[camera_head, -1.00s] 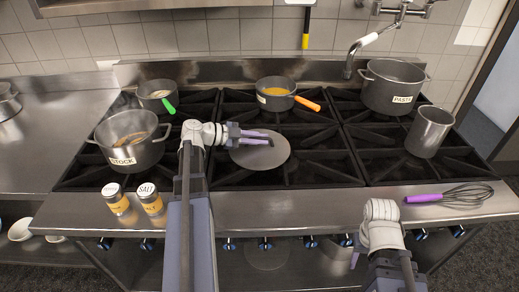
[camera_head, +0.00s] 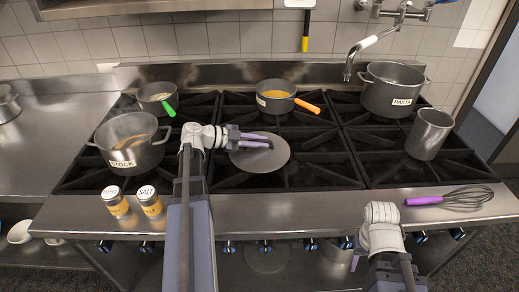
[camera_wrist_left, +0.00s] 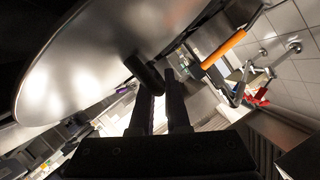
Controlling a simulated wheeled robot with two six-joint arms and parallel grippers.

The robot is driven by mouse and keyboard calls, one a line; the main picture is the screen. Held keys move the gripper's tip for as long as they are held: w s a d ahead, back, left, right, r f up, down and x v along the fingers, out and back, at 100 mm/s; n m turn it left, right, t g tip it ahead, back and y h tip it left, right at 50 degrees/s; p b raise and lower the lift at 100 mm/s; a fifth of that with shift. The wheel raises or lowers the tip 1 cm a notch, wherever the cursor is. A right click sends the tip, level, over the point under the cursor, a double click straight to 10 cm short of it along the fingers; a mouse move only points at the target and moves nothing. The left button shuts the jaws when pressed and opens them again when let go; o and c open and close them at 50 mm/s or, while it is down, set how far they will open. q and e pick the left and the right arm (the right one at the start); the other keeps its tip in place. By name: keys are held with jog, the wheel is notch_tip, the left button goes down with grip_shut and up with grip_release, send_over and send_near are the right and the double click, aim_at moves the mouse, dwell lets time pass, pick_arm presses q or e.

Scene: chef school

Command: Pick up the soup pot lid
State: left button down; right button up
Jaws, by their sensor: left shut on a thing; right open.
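The soup pot lid (camera_head: 252,160) is a flat grey disc over the middle burners of the stove, in the head view. Whether it touches the grates I cannot tell. My left gripper (camera_head: 262,141) reaches over it from the left and is shut on its handle. In the left wrist view the lid (camera_wrist_left: 85,65) fills the upper left, and its dark handle (camera_wrist_left: 145,72) is at the fingertips of my left gripper (camera_wrist_left: 160,84). My right arm is at the lower right of the head view; its gripper fingers do not show.
A stock pot (camera_head: 133,150), a green-handled pan (camera_head: 157,97), an orange-handled pan (camera_head: 276,98), a pasta pot (camera_head: 393,90) and a grey canister (camera_head: 428,134) stand around the stove. Two shakers (camera_head: 116,203) and a purple-handled whisk (camera_head: 455,199) are on the front ledge.

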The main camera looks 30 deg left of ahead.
pick_arm(q)
jog(key=shift+r, duration=0.1)
notch_tip(320, 180, up, 10)
jog(key=p, duration=1)
